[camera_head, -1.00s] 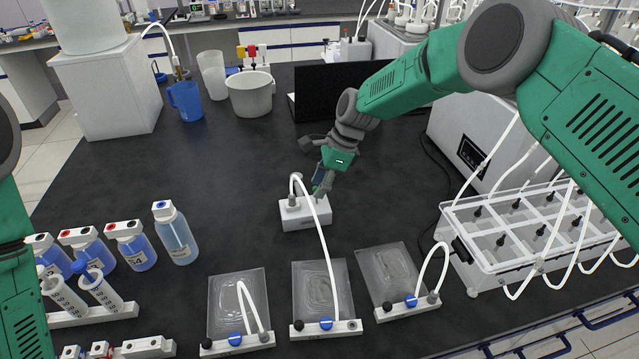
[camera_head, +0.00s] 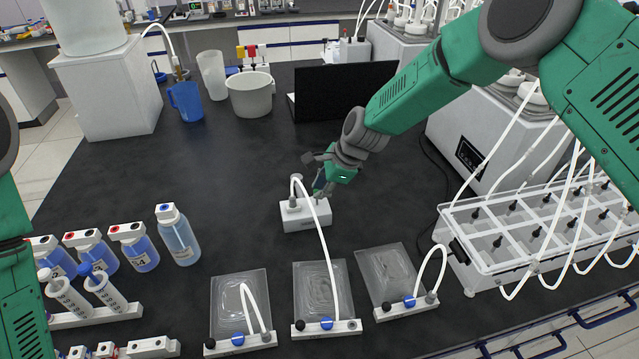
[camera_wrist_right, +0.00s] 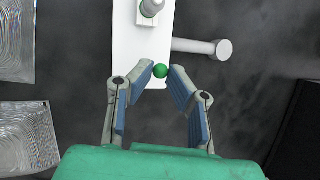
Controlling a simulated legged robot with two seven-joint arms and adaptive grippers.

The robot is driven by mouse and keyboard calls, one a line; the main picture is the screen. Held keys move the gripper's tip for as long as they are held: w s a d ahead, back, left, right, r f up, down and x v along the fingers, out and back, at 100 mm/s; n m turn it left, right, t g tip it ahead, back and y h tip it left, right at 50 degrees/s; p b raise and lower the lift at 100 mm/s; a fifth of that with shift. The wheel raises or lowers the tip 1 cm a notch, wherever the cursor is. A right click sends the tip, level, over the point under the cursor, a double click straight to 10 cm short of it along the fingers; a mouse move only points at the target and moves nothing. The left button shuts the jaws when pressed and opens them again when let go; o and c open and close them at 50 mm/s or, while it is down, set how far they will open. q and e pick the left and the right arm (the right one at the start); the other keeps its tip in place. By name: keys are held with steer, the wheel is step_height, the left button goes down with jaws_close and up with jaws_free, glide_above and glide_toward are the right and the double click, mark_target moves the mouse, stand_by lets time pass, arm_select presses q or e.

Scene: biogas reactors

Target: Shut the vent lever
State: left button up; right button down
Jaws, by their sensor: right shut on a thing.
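The vent block is a small white box (camera_head: 306,214) on the black bench, with a white hose rising from its fitting. In the right wrist view the white block (camera_wrist_right: 142,42) shows from above, with a grey fitting and a side stub. The vent lever's round green knob (camera_wrist_right: 160,71) is between my right gripper's fingertips (camera_wrist_right: 160,74), which are closed in on it from both sides. In the head view my right gripper (camera_head: 318,193) is at the block's back right side, and it hides the lever. My left gripper is out of view.
Three clear bags with white clamp bars (camera_head: 326,327) lie in front of the block. The hose arches over to the middle bag. A rack with hoses (camera_head: 520,235) stands at right, bottles (camera_head: 178,236) at left. A black panel (camera_head: 345,90) stands behind.

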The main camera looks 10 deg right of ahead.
mark_target(322, 214)
steer(key=shift+s+a+t+b, duration=0.15)
steer(key=shift+s+t+b, duration=0.35)
steer(key=shift+t, duration=0.4)
steer(key=t+b, duration=0.2)
steer(key=b, duration=0.1)
steer(key=s+n+t+b, duration=0.1)
steer(key=b, duration=0.3)
steer(key=s+f+t+b, duration=0.1)
steer(key=t+b, duration=0.1)
steer(key=b, duration=0.1)
steer(key=shift+s+f+n+t+y, duration=0.1)
steer(key=shift+s+n+t+y, duration=0.2)
steer(key=shift+n+y, duration=0.1)
steer(key=shift+s+t+b, duration=0.15)
steer(key=shift+t+b, duration=0.25)
steer(key=shift+b, duration=0.6)
steer(key=c, duration=1.5)
jaws_free()
steer(key=shift+c, duration=0.2)
